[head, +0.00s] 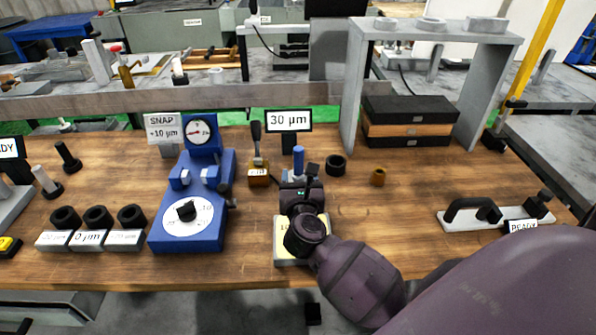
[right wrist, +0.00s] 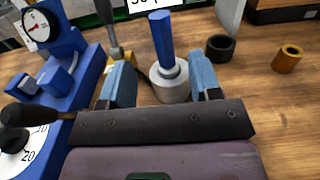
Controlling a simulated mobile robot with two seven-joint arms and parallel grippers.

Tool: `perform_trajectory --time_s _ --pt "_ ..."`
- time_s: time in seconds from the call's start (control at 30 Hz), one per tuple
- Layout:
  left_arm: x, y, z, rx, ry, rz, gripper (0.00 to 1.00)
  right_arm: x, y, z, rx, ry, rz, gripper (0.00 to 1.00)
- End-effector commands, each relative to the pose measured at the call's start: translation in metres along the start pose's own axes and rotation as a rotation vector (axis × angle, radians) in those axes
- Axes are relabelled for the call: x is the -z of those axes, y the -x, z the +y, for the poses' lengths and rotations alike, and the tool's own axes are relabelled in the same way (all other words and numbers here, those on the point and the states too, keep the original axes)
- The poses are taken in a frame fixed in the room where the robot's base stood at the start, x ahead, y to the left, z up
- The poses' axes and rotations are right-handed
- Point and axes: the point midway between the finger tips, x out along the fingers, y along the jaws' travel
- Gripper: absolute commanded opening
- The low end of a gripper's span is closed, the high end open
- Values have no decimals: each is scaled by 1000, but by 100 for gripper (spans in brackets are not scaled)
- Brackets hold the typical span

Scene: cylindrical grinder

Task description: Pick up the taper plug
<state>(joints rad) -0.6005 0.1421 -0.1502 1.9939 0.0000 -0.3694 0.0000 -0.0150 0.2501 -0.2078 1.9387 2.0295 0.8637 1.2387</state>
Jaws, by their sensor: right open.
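The taper plug, with an upright blue handle (head: 298,160) on a short grey body, stands on the wooden bench. It also shows in the right wrist view (right wrist: 169,83). My right gripper (head: 300,182) reaches in from the near right and is at the plug. In the right wrist view the gripper (right wrist: 162,78) is open, its two blue-grey fingers apart and empty, with the plug seen between and just beyond them. Whether a finger touches the plug cannot be told. My left gripper is not in view.
A blue dial-gauge stand (head: 188,238) is close on the left. A small lever fixture (head: 258,170) and a "30 µm" sign (head: 289,120) stand behind. A black ring (head: 336,165) and a brass bush (head: 378,177) lie to the right.

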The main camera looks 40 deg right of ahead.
Motion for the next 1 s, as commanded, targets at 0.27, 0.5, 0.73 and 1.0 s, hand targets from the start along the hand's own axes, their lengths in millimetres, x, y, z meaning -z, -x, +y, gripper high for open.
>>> perform_trajectory --time_s 0.27,0.5,0.73,1.0 --pt "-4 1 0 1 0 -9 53 -1 -36 0 -2 -5 -6 57" --pt "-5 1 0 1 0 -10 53 -1 -55 0 -3 -6 -5 57" --pt "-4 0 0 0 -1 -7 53 -3 -79 -2 -3 -1 -7 57" --pt "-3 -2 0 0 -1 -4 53 -2 -106 -2 -3 -3 -5 57"
